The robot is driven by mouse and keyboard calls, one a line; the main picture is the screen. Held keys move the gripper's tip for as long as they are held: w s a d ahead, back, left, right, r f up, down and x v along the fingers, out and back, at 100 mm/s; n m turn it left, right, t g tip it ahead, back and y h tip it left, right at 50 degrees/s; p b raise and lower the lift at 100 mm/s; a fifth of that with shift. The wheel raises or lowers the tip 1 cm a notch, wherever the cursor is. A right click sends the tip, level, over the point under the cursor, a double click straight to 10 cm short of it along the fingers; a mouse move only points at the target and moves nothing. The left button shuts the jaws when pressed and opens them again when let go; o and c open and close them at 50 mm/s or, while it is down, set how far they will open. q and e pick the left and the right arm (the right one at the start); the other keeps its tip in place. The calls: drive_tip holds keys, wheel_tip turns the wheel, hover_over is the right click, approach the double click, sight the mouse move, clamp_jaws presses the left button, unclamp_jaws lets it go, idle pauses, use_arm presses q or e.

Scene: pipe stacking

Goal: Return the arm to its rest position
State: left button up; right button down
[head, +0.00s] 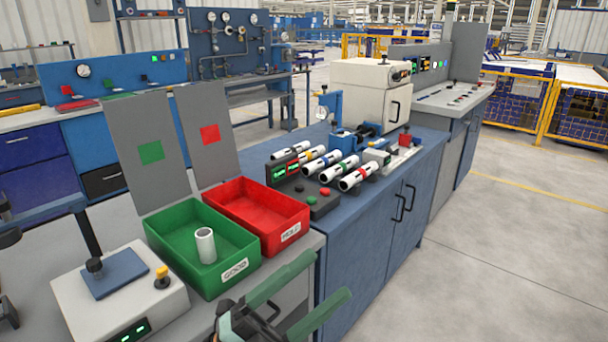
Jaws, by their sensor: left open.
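My left gripper (331,274) is at the bottom middle of the head view, its two green fingers spread apart and pointing up and right. Nothing shows between the fingers. It is in front of the green bin (190,281) and the red bin (237,211), apart from both as seen here. A white pipe piece (206,247) stands upright inside the green bin, which has a "GOOD" label. My right gripper does not show.
Several white pipes with coloured bands lie on a rack (323,204) on the blue bench (365,240). A white box device (115,298) with a display stands at bottom left. Grey panels (150,190) rise behind the bins. The floor at right is clear.

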use_arm(q)
drive_tip(key=w+a+f+n+t+y, duration=0.25)
drive_tip(key=a+f+n+y, duration=0.25)
drive_tip(key=f+n+y, duration=0.45)
drive_tip(key=w+a+f+n+t+y, duration=0.1)
drive_tip(key=a+f+n+t+y, duration=0.4)
drive_tip(key=f+n, duration=0.6)
drive_tip(key=s+a+f+n+g+y, duration=0.2)
drive_tip(key=s+f+g, duration=0.3)
drive_tip(key=f, duration=0.4)
drive_tip(key=s+a+f+n+g+y, duration=0.3)
drive_tip(key=s+f, duration=0.4)
drive_tip(key=f, duration=0.2)
drive_tip(key=s+a+r+p, duration=0.2)
drive_tip(key=r+p, duration=0.8)
drive_tip(key=p, duration=0.5)
drive_tip(key=shift+s+a+n+y, duration=0.35)
drive_tip(key=shift+a+n, duration=0.1)
drive_tip(key=shift+a, duration=0.1)
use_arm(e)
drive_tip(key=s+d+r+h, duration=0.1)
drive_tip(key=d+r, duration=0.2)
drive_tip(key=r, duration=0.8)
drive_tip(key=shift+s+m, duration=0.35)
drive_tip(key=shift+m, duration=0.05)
use_arm(q)
drive_tip(key=shift+r, duration=0.1)
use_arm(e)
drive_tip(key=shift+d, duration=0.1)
